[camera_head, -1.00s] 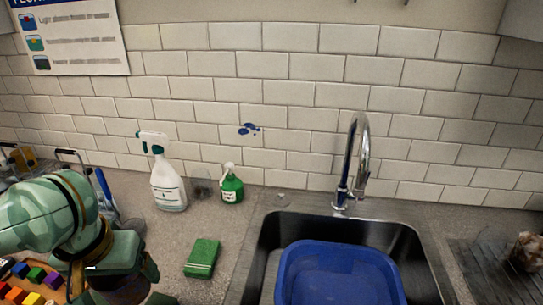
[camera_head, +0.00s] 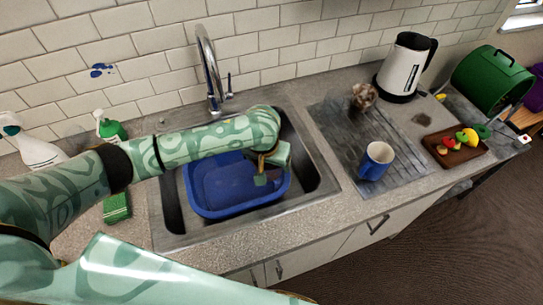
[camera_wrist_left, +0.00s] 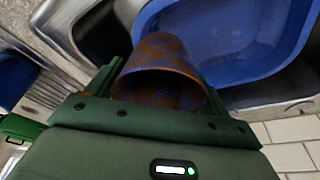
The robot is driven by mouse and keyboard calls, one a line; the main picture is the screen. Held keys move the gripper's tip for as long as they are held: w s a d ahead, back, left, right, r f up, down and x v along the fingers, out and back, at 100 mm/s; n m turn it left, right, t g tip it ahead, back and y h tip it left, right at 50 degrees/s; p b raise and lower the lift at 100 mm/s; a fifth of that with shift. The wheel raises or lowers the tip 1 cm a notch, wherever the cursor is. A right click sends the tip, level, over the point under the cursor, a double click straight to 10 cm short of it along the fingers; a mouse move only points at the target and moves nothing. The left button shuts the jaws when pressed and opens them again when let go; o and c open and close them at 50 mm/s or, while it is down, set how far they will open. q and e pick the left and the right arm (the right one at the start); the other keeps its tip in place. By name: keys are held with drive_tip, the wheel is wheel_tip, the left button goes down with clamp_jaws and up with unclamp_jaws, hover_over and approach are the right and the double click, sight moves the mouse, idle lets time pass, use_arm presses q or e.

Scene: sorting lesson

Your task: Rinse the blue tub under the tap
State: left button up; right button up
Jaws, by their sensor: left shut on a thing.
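A small round blue tub (camera_wrist_left: 160,60), blotched with brown, is between the fingers of my left gripper (camera_wrist_left: 163,85) in the left wrist view. The gripper is shut on it, and its open mouth faces the camera. In the head view my left gripper (camera_head: 262,178) hangs over the right part of a large blue basin (camera_head: 205,208); I cannot make out the small tub there. The basin sits in the steel sink (camera_head: 315,165) and also shows in the left wrist view (camera_wrist_left: 230,30). The chrome tap (camera_head: 209,65) stands behind the sink. My right gripper is out of view.
Right of the sink, a blue mug (camera_head: 376,161) and a brownish crumpled thing (camera_head: 363,96) stand on the drainer (camera_head: 335,125). Farther right are a white kettle (camera_head: 404,68) and a board (camera_head: 450,158) with food. Left are a spray bottle (camera_head: 32,150) and a green sponge (camera_head: 117,208).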

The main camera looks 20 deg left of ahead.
sight(265, 168)
use_arm(q)
drive_tip(key=shift+s+f, duration=0.25)
drive_tip(key=shift+f, duration=0.35)
drive_tip(key=shift+s+f, duration=0.25)
drive_tip(key=shift+f, duration=0.35)
drive_tip(key=shift+w+a+f+b, duration=0.4)
drive_tip(key=shift+a+f+b, duration=0.1)
drive_tip(key=shift+b, duration=0.3)
drive_tip(key=w+a+f+b, duration=0.2)
drive_tip(key=w+a+b, duration=0.4)
drive_tip(key=a, duration=0.5)
drive_tip(key=shift+w+b, duration=0.2)
drive_tip(key=shift+b, duration=1.1)
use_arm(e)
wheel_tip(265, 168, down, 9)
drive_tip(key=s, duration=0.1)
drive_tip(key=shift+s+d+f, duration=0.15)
use_arm(q)
drive_tip(key=shift+w+d+r, duration=0.1)
drive_tip(key=shift+d, duration=0.05)
drive_tip(key=shift+w+d+p, duration=0.25)
drive_tip(key=shift+w+p, duration=0.15)
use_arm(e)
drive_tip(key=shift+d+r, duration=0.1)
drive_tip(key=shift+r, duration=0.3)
